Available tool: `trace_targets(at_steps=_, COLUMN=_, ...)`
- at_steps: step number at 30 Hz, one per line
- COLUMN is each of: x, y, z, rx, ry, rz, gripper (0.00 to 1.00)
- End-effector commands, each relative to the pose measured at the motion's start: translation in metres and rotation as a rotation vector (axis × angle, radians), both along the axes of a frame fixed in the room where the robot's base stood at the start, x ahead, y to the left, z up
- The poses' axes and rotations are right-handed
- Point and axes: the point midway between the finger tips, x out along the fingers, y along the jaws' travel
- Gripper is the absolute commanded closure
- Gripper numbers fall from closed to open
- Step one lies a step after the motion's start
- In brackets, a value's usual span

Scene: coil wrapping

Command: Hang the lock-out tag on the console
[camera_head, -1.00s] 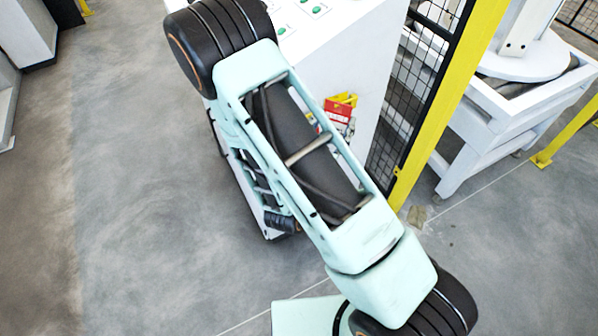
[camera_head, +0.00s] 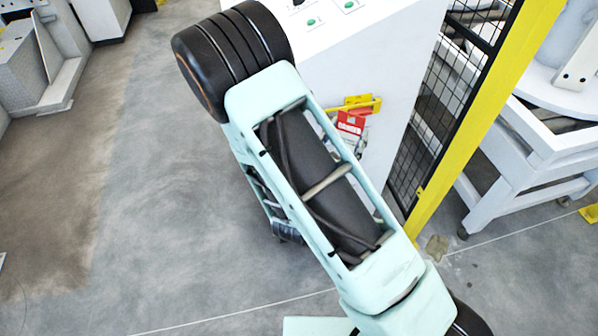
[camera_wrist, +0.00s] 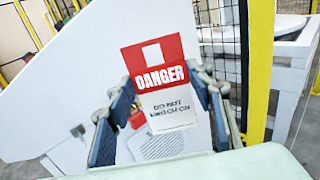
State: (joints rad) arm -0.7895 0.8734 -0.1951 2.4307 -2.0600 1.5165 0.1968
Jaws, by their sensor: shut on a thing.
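The lock-out tag (camera_wrist: 160,76) is a red and white card reading DANGER, with a square hole near its top. In the wrist view it stands upright between the fingertips of my gripper (camera_wrist: 161,92), which is shut on it by its side edges. The tag also shows in the head view (camera_head: 350,123), just right of my arm. The white console (camera_wrist: 75,75) fills the background behind the tag. In the head view, a yellow bracket-like part (camera_head: 360,104) shows right by the tag's top, against the console side. My gripper is mostly hidden by my arm there.
A printed sheet (camera_wrist: 158,146) and a small red item (camera_wrist: 136,119) show behind the tag in the wrist view. A black mesh fence (camera_head: 440,120) with a yellow post (camera_head: 485,120) stands right of the console. Open floor (camera_head: 150,220) lies to the left.

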Motion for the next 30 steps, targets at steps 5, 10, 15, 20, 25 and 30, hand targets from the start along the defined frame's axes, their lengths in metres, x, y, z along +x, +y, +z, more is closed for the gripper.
trace_targets(at_steps=5, x=0.006, y=0.033, z=-0.046, rx=0.0, ry=-0.004, rz=0.054, gripper=0.68)
trace_targets(at_steps=10, x=0.01, y=0.063, z=-0.076, rx=0.001, ry=-0.004, rz=0.102, gripper=0.68)
trace_targets(at_steps=15, x=0.011, y=0.091, z=-0.101, rx=0.005, ry=-0.002, rz=0.146, gripper=0.68)
trace_targets(at_steps=20, x=0.01, y=0.11, z=-0.115, rx=0.007, ry=0.0, rz=0.175, gripper=0.68)
trace_targets(at_steps=25, x=0.01, y=0.119, z=-0.12, rx=0.01, ry=0.003, rz=0.189, gripper=0.68)
trace_targets(at_steps=30, x=0.014, y=0.121, z=-0.119, rx=0.01, ry=0.003, rz=0.191, gripper=0.68)
